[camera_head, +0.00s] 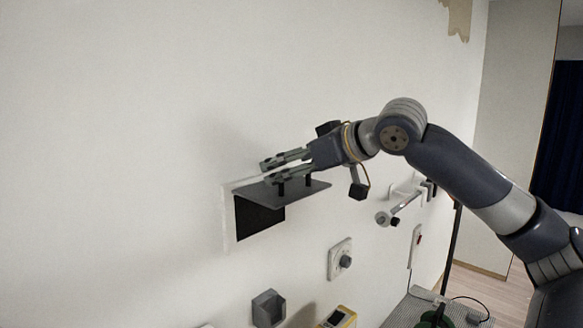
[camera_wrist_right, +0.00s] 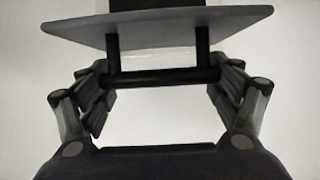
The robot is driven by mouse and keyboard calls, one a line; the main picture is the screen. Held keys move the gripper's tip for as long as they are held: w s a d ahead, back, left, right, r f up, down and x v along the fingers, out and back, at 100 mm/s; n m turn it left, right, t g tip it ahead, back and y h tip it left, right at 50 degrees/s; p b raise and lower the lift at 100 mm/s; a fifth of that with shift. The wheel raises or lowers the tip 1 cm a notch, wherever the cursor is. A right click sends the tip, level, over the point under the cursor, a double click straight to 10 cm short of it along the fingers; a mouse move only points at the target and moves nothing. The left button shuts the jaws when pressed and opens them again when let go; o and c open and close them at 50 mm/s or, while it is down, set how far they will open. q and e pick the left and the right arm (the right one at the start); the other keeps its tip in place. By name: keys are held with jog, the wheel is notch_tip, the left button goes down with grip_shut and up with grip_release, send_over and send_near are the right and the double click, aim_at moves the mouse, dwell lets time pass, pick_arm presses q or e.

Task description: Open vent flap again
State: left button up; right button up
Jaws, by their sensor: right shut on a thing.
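The vent flap (camera_head: 312,188) is a grey plate, swung up and standing out from the wall, tilted a little. Below it the dark vent opening (camera_head: 256,218) shows inside a white frame (camera_head: 230,222). My right gripper (camera_head: 267,173) is at the flap's upper side, its two fingers over the plate. In the right wrist view, the flap plate (camera_wrist_right: 160,27) carries a black bar handle (camera_wrist_right: 165,77) on two posts. My right gripper (camera_wrist_right: 163,82) is shut on this handle, one finger at each end. My left gripper is not in view.
A round knob on a white plate (camera_head: 341,259) is on the wall below right of the vent. A grey wall holder (camera_head: 268,308) and a yellow-framed device (camera_head: 340,317) are lower. A roller (camera_head: 400,206) hangs right. The wall left of the vent is bare.

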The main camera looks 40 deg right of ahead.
jog(key=shift+r, duration=0.2)
jog(key=o, duration=1.4)
jog(key=shift+f, duration=0.1)
jog(key=v, duration=1.2)
